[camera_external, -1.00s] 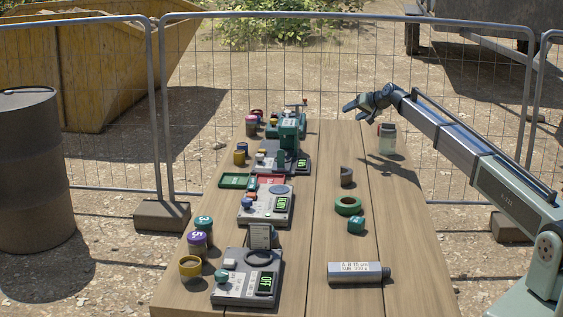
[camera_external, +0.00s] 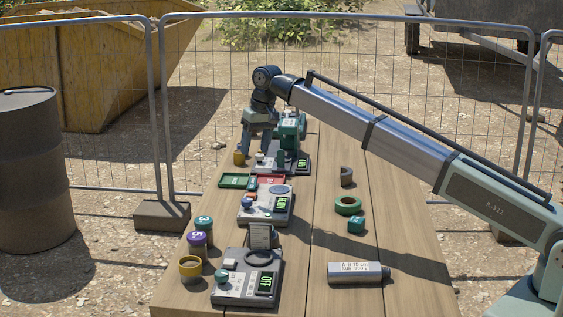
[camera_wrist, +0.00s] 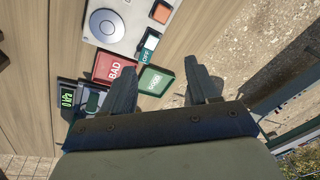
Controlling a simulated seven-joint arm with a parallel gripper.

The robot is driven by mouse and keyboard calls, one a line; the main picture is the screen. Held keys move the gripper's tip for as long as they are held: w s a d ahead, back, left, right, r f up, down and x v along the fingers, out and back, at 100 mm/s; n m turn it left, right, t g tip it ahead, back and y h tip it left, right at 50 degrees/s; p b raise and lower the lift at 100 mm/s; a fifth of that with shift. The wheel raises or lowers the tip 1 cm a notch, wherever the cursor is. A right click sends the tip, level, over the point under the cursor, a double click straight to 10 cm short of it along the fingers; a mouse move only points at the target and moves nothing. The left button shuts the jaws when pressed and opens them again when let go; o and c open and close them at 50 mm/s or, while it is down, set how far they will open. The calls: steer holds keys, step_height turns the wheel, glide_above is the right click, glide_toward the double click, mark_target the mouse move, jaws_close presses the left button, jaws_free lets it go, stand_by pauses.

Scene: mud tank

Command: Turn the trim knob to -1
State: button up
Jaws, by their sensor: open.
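Knobs sit on several grey instrument panels along the table; no label reading "trim" is legible. The far panel has a green display (camera_external: 302,164) and a teal knob (camera_external: 281,158); the teal part beside a display also shows in the wrist view (camera_wrist: 92,102). The middle panel (camera_external: 264,214) has a round plate, a lit display (camera_external: 282,204) and a blue knob (camera_external: 248,203). The near panel (camera_external: 235,288) has a teal knob (camera_external: 222,276) and a display reading OFF. My gripper (camera_external: 253,150) points down over the far panel's left side. It is open and empty.
A red BAD tray (camera_wrist: 112,70) and green GOOD tray (camera_wrist: 153,82) lie between the far and middle panels. A green ring (camera_external: 348,206), teal cube (camera_external: 356,225) and grey tube (camera_external: 355,272) lie right. Mesh fence stands behind.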

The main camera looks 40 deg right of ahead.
steer(key=g+h, duration=0.1)
steer(key=g, duration=0.1)
glide_toward(246, 200)
steer(key=shift+n, duration=0.4)
step_height(246, 200, down, 8)
steer(key=shift+s+a+f, duration=0.15)
steer(key=shift+f, duration=0.1)
steer(key=c, duration=1)
steer(key=shift+c, duration=0.2)
steer(key=shift+n, duration=2.8)
